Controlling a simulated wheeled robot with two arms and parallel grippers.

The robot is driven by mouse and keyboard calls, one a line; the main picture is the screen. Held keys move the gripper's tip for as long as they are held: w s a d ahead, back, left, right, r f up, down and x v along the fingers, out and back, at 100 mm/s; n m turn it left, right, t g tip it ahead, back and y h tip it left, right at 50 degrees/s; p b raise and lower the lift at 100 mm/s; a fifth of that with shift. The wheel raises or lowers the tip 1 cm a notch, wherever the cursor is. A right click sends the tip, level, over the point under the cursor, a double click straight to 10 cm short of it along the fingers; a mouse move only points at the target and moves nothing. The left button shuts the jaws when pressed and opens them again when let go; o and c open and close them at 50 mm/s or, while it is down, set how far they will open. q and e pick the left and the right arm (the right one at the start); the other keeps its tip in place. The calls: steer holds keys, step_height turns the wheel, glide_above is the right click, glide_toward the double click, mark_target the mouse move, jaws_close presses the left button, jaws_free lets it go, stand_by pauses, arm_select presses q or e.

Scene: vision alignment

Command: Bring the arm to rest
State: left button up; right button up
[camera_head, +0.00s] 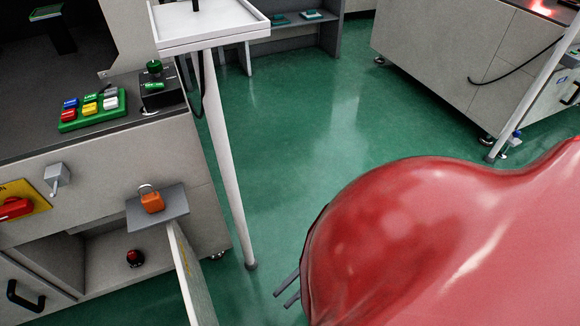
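My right arm fills the lower right as a large, glossy red shape. My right gripper (282,298) shows at its left edge as two short dark fingers with a gap of green floor between them. Nothing is seen between the fingers, and most of the gripper is hidden behind the red arm. The fingers point left, over the floor to the right of a white post. My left gripper and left arm are not in view.
A grey workbench (110,165) at left carries a coloured button panel (92,109). Below it, an orange block (152,202) sits on a small grey shelf near an open door (188,275). A white post (227,165) bears a tray. Green floor (300,130) lies clear between the benches.

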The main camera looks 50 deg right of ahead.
steer(key=shift+d, duration=0.4)
stand_by(0.3)
